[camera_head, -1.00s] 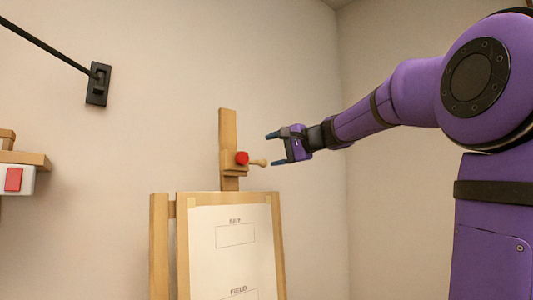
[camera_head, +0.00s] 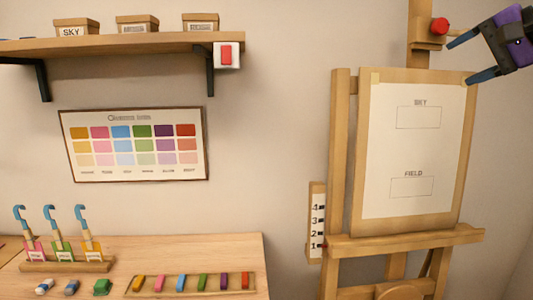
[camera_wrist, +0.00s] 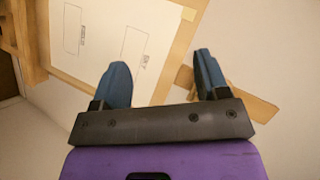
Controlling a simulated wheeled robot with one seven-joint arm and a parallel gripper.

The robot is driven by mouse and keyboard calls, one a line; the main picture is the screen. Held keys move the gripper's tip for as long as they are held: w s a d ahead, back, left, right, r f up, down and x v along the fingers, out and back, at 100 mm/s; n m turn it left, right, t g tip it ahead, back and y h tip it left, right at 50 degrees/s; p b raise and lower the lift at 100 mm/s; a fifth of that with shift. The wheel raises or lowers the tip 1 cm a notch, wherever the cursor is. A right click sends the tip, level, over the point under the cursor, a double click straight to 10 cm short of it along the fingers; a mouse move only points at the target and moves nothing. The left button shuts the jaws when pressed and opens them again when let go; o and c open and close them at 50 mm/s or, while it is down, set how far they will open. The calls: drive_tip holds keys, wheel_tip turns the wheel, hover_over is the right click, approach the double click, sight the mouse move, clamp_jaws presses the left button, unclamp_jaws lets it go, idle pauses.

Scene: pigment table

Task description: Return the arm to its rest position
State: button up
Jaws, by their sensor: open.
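My gripper (camera_head: 470,58) is at the upper right in the head view, beside the top of the easel. Its two blue fingers are apart with nothing between them. In the wrist view the open fingers (camera_wrist: 160,85) point toward the easel's sheet. The wooden easel (camera_head: 340,150) holds a white sheet (camera_head: 420,145) with boxes marked SKY and FIELD. A red knob (camera_head: 440,26) sits on the easel's mast, just left of the fingers. Most of my arm is out of the head view.
A wall shelf (camera_head: 110,45) carries several labelled boxes, with a red switch (camera_head: 226,54) at its right end. A colour chart (camera_head: 134,145) hangs below.

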drive_tip(key=s+a+f+n+g+h, duration=0.2)
drive_tip(key=s+a+f+n+g, duration=0.1)
drive_tip(key=s+f, duration=0.6)
drive_tip(key=s+a+f+n+g+h, duration=0.2)
drive_tip(key=s+a+f+n, duration=0.3)
drive_tip(key=s+f, duration=0.4)
wheel_tip(320, 180, down, 4)
drive_tip(key=shift+s+a+f+n+g+h, duration=0.15)
drive_tip(key=shift+a+n+g+h, duration=0.25)
drive_tip(key=shift+a+h, duration=0.35)
